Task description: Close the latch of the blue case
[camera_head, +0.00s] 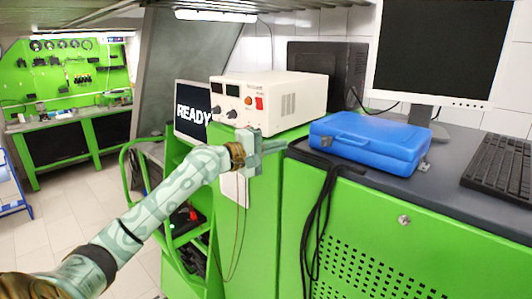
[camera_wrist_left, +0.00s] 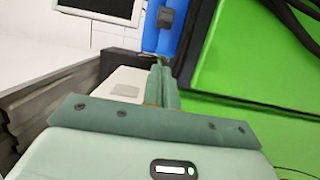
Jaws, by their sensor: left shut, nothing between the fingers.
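The blue case (camera_head: 370,140) lies flat on the dark bench top, its lid seemingly down. A dark latch (camera_head: 326,142) shows on its left front part, and a small grey latch (camera_head: 424,164) sticks out at its right front corner. In the left wrist view the blue case (camera_wrist_left: 151,40) is at the top, with a dark grey latch (camera_wrist_left: 166,17) on it. My left gripper (camera_head: 280,145) is shut and empty, left of the case and apart from it, its fingers pointing toward it. Its fingers also show in the wrist view (camera_wrist_left: 162,85). My right gripper is out of view.
A cream power supply (camera_head: 285,100) stands left of the case. A monitor (camera_head: 440,50) stands behind it, and a keyboard (camera_head: 500,165) lies to the right. Black cables (camera_head: 322,210) hang over the front edge of the green cabinet (camera_head: 400,245).

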